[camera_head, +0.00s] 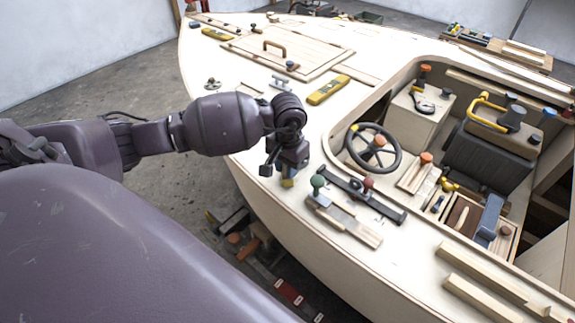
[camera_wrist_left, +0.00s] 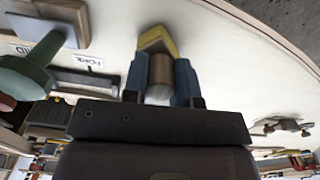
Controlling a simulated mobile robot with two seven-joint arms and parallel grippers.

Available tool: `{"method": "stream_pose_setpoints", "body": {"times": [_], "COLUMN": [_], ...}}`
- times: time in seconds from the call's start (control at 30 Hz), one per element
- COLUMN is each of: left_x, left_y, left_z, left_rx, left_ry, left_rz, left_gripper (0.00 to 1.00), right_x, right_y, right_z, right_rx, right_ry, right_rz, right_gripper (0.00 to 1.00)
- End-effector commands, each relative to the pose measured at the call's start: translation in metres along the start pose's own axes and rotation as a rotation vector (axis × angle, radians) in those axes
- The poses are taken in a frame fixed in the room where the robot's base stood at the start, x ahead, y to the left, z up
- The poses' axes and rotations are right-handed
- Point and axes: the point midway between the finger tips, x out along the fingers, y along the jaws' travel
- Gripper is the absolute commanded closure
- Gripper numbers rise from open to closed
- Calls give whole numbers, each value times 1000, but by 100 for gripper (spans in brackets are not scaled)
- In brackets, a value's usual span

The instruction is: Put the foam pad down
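My left gripper (camera_head: 287,172) is over the deck's near edge, left of the green-knobbed lever. In the left wrist view its two blue fingers (camera_wrist_left: 160,80) are closed on the sides of a brown cylindrical part with a yellow wedge-shaped end, which I take to be the foam pad (camera_wrist_left: 157,42). The yellow end also shows below the fingers in the head view (camera_head: 288,183). Pale deck (camera_wrist_left: 225,60) lies beyond it; I cannot tell whether the pad touches it. My right gripper is not in view.
The green-knobbed lever (camera_head: 318,181) and a black rail (camera_head: 365,195) stand close to the right of the gripper. A cleat (camera_head: 281,82) and a yellow level (camera_head: 328,89) lie farther back. Open cockpit with a steering wheel (camera_head: 372,147) is to the right.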

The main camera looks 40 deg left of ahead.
Motion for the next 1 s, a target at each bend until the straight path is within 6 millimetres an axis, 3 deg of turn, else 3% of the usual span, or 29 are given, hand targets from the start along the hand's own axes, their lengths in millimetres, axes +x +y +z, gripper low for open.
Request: {"method": "stream_pose_setpoints", "body": {"times": [0.03, 0.17, 0.57, 1.0], "left_x": [1, 0, -6, -84], "left_y": [0, 0, 0, -1], "left_z": [0, 0, 0, -1], "left_rx": [0, 0, -1, 1], "left_ry": [-1, 0, 1, 3], "left_rz": [0, 0, 1, -2], "left_gripper": [68, 48, 48, 48], "right_x": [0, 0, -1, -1], "right_y": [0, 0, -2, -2], "right_z": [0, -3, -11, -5], "right_rx": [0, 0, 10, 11], "right_ry": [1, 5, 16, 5], "right_rz": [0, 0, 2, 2], "right_gripper": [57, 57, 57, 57]}}
